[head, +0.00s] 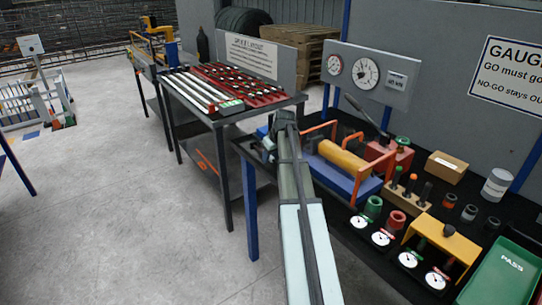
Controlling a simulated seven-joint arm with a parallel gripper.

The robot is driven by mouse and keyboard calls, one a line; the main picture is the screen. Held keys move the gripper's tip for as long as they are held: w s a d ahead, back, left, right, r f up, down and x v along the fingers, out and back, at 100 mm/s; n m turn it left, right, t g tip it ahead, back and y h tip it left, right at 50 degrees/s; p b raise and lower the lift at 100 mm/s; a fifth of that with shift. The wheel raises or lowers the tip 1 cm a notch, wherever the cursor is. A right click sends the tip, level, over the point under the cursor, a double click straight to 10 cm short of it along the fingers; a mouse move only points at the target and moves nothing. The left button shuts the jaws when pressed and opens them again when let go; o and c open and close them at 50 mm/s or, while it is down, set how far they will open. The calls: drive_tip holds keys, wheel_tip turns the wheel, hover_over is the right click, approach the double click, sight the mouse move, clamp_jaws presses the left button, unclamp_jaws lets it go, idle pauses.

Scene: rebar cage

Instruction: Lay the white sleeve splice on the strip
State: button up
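My arm reaches from the bottom middle to the front of the layout table. My gripper (268,141) is at its far end, small, dark and partly hidden by my own arm. I cannot tell whether it is open or shut, or whether it holds anything. Long pale strips (201,93) lie side by side on the left of the layout table (226,117), above and left of my gripper. Red racks (240,84) beside them hold several small light and dark pieces. I cannot single out the white sleeve splice at this size.
A sign board (251,55) stands behind the racks. Right of my arm, the dark bench carries a blue-and-orange machine (346,168), a gauge panel (369,73), several dial gauges (381,238), a yellow stand (446,240) and a green PASS tray (505,270).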

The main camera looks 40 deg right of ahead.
drive_tip(key=shift+o, duration=0.6)
drive_tip(key=shift+r, duration=0.25)
drive_tip(key=v, duration=1.1)
drive_tip(key=shift+s+r, duration=0.15)
drive_tip(key=shift+r, duration=0.25)
